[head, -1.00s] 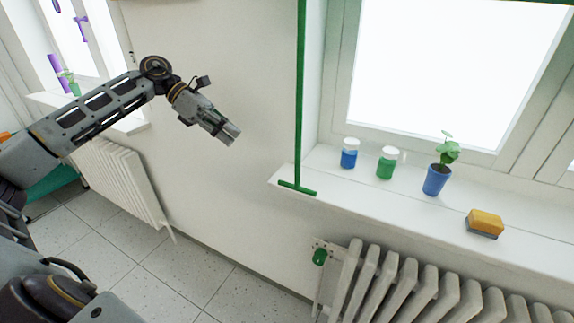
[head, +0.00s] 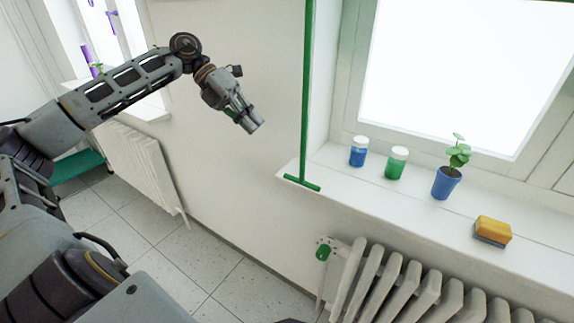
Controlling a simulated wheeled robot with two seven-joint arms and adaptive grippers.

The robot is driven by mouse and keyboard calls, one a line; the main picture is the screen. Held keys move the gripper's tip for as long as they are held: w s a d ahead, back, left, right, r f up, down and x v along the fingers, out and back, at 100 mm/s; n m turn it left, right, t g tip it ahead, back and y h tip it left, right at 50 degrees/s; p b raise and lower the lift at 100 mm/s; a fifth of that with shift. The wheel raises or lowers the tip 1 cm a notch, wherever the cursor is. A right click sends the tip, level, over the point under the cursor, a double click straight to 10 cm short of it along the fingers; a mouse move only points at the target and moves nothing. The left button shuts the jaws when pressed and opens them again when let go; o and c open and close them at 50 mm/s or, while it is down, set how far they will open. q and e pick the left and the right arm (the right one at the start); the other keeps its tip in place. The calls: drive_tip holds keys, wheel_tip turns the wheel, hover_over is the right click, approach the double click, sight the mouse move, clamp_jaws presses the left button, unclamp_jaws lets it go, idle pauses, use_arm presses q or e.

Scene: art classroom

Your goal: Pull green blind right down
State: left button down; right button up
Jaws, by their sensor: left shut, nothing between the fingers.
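The green blind's pull rod (head: 306,90) hangs straight down at the left edge of the right window. It ends in a green crossbar handle (head: 302,183) just above the front left corner of the window sill. The blind itself is not in view here; the window pane (head: 445,80) shows bright and uncovered. My left gripper (head: 252,123) is shut and empty, in front of the wall, to the left of the rod and above the handle's height in the picture. It appears apart from the rod. My right gripper is not in view.
On the white sill (head: 400,205) stand a blue jar (head: 358,152), a green jar (head: 396,164), a potted plant (head: 446,183) and a yellow sponge (head: 493,231). A radiator (head: 400,285) with a green valve knob (head: 323,252) is below. Another radiator (head: 140,165) stands left.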

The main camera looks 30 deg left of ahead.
use_arm(q)
drive_tip(key=n, duration=0.5)
drive_tip(key=d+n, duration=0.1)
drive_tip(key=n, duration=1.1)
drive_tip(key=shift+s+d+f, duration=0.1)
drive_tip(key=shift+d, duration=0.05)
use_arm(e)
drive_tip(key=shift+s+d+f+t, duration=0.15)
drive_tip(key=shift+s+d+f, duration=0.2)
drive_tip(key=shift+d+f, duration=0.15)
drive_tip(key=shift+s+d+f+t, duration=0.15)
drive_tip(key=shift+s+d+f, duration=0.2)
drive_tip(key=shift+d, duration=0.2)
use_arm(q)
drive_tip(key=shift+d+f, duration=0.1)
